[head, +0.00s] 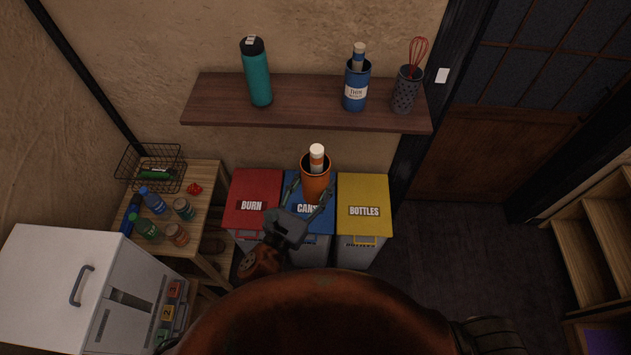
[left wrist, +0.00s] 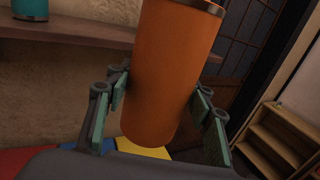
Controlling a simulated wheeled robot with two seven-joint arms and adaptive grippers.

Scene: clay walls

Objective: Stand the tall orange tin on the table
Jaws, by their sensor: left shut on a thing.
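The tall orange tin (head: 316,184) is held upright in the air in front of the shelf, above the blue bin as the head view shows it. A white-topped stick-like thing (head: 317,153) stands up out of it. My left gripper (head: 307,196) is shut on the tin, one finger on each side. In the left wrist view the tin (left wrist: 166,75) sits between the fingers (left wrist: 160,105), its base hanging free. The wooden table (head: 205,172) stands at the left, below and apart from the tin. My right gripper is not in view.
The table holds a wire basket (head: 128,164), several bottles and cans, and a red item (head: 194,188). The wall shelf (head: 215,103) carries a teal bottle (head: 258,80), a blue tin (head: 355,93) and a whisk holder (head: 405,96). A white cabinet (head: 50,270) stands front left.

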